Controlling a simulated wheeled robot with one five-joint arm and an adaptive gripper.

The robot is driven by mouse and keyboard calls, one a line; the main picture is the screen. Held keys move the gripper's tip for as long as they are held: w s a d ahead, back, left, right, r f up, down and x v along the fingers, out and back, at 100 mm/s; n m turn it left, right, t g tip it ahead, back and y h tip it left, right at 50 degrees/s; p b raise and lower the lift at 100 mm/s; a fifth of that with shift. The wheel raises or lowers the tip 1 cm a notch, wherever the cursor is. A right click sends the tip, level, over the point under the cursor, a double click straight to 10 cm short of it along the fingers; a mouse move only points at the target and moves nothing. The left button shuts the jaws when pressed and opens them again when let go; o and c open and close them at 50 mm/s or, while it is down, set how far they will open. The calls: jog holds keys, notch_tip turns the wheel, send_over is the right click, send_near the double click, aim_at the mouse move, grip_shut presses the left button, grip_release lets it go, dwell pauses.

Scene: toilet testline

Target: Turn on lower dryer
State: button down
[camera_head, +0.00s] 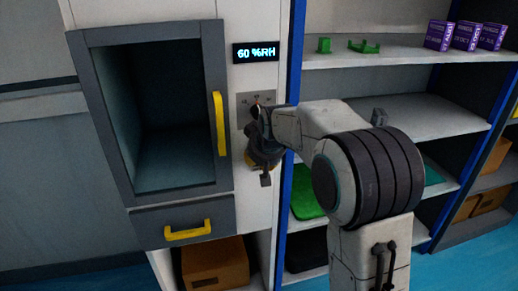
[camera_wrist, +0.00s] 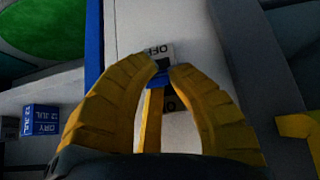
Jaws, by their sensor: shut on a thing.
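The dryer cabinet has a dark grey framed window (camera_head: 222,60) with a yellow vertical handle (camera_head: 219,123). A grey switch panel (camera_head: 243,103) is to the right of the handle, below a display (camera_head: 256,52) reading "60 %RH". My gripper (camera_head: 259,112) is at this panel. In the wrist view the yellow fingers of my gripper (camera_wrist: 164,72) come together on a small switch (camera_wrist: 158,80), beside a pale label (camera_wrist: 157,50) reading "OFF". The fingertips and gripper body hide most of the switch, so its exact position cannot be told.
A grey drawer with a yellow handle (camera_head: 187,230) is below the window, with a cardboard box (camera_head: 215,265) under it. A blue shelf post (camera_head: 293,70) stands close to the right of the panel. Shelves behind my arm hold purple boxes (camera_head: 466,36) and green parts (camera_head: 364,46).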

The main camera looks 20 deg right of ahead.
jog(key=shift+d+g+p, duration=0.15)
jog(key=shift+g+p, duration=0.25)
jog(key=shift+p, duration=0.3)
jog(key=c, duration=1.5)
grip_release()
jog(key=shift+d, duration=0.1)
jog(key=o, duration=0.4)
jog(key=shift+r, duration=0.1)
jog(key=shift+r, duration=0.15)
jog(key=shift+s+r, duration=0.15)
jog(key=shift+r, duration=0.35)
jog(key=v, duration=0.6)
jog(key=shift+s, duration=0.45)
